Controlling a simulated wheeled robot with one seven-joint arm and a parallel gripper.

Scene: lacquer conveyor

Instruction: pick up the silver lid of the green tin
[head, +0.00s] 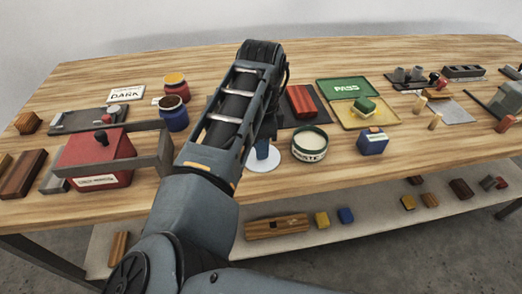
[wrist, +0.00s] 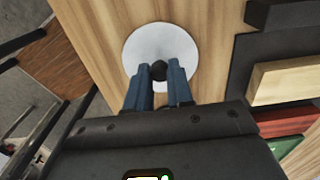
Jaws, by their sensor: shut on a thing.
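The silver lid (head: 256,167) is a pale round disc at the table's front, just left of the green tin. In the wrist view the lid (wrist: 148,42) shows whole except where my fingers cover its near part. Its small dark knob (wrist: 158,70) sits between my two blue fingertips. My gripper (head: 262,153) is shut on the knob from above. I cannot tell whether the lid touches the table or hangs just above it. The green tin (head: 309,154) stands open and upright, with pale contents and a lettered label.
A blue block (head: 372,142) stands right of the tin. A green and yellow tray marked PASS (head: 365,116) lies behind it. A lower shelf with loose blocks runs below the table's front edge.

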